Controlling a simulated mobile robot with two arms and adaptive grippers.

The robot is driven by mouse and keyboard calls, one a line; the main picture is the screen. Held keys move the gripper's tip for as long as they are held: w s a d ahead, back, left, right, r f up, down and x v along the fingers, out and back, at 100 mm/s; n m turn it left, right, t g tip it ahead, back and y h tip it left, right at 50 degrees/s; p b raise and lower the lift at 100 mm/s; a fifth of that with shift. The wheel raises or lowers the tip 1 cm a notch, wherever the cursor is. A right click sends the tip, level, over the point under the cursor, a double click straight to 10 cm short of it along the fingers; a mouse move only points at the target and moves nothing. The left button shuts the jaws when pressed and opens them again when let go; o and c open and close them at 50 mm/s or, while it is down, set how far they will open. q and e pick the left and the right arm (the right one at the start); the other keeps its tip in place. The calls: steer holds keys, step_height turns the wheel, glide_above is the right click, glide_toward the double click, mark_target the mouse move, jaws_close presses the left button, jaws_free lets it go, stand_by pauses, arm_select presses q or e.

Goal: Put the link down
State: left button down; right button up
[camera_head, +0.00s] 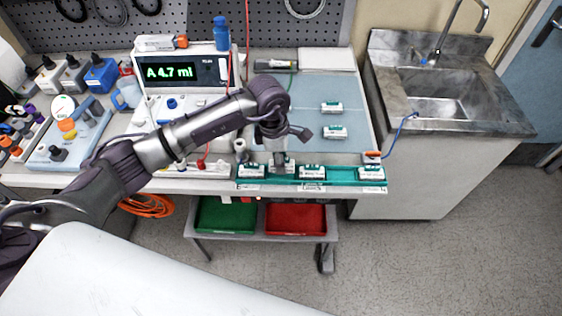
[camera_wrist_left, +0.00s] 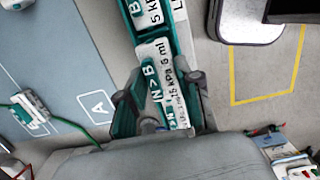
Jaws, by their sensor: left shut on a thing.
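My left gripper (camera_head: 279,158) points down over the green rail (camera_head: 341,186) at the front edge of the bench. It is shut on a white and green link (camera_head: 282,168), labelled "N>B" in the left wrist view (camera_wrist_left: 160,82), between the two fingers (camera_wrist_left: 165,105). The held link is in line with the rail; I cannot tell whether it rests fully in it. Other links sit on the rail to its left (camera_head: 250,171), to its right (camera_head: 312,172) and at the right end (camera_head: 371,172). My right gripper is not in view.
Two more links (camera_head: 331,107) (camera_head: 335,131) lie on the blue-grey mat (camera_head: 300,90) behind the rail. A sink (camera_head: 440,95) stands at the right. Green (camera_head: 226,216) and red (camera_head: 295,219) trays sit below the bench.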

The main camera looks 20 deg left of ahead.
arm_select(q)
step_height(320, 180, down, 2)
steer(key=shift+f+p, duration=0.1)
steer(key=shift+p, duration=0.3)
steer(key=shift+f, duration=0.2)
steer(key=shift+f, duration=0.1)
steer(key=shift+f+b, duration=0.15)
steer(key=shift+b, duration=0.2)
steer(key=c, duration=0.8)
jaws_free()
steer(key=shift+o, duration=0.2)
